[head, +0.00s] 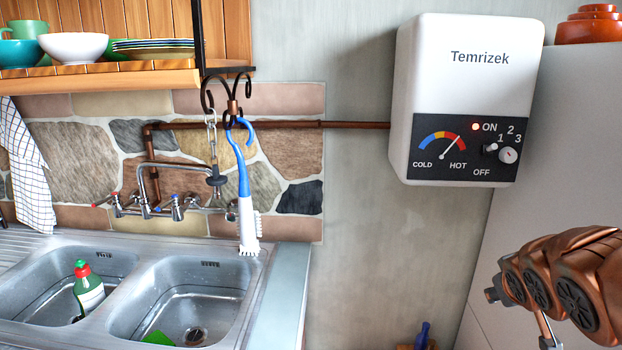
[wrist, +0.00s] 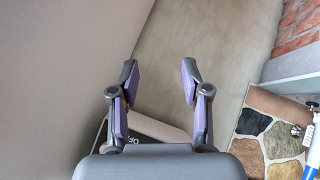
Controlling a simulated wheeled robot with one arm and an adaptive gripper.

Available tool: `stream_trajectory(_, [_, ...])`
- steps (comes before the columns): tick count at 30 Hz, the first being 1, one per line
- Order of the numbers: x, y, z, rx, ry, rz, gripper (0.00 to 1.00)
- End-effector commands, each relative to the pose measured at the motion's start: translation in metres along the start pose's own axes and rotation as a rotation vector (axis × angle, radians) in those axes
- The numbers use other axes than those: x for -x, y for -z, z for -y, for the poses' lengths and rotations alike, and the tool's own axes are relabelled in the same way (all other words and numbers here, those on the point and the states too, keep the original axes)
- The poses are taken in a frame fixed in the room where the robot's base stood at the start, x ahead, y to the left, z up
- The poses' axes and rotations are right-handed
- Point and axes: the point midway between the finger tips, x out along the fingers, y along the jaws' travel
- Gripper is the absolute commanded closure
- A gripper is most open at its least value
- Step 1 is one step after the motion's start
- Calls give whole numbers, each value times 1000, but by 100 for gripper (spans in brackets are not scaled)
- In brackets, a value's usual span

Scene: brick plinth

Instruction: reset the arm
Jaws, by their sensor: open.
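My gripper (wrist: 157,76) shows in the wrist view with its two purple-padded fingers spread apart. It is open and nothing is between the fingertips but the grey wall behind. I cannot tell the gap between my gripper and the heater.
The water heater (head: 470,85) hangs on the wall, left of a tall grey surface (head: 560,150). A blue-and-white brush (head: 243,190) hangs from a hook over the double sink (head: 255,265). A wooden shelf (head: 120,78) holds dishes. A bottle (head: 88,290) stands in the left basin.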

Motion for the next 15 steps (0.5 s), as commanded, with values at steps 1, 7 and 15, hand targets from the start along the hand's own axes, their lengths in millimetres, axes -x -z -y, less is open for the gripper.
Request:
stream_trajectory(1, [7,-19,20,-9,30,69,53])
stream_trajectory(7, [44,-110,94,-48,164,383,53])
stream_trajectory(15, [120,-207,172,-54,340,735,53])
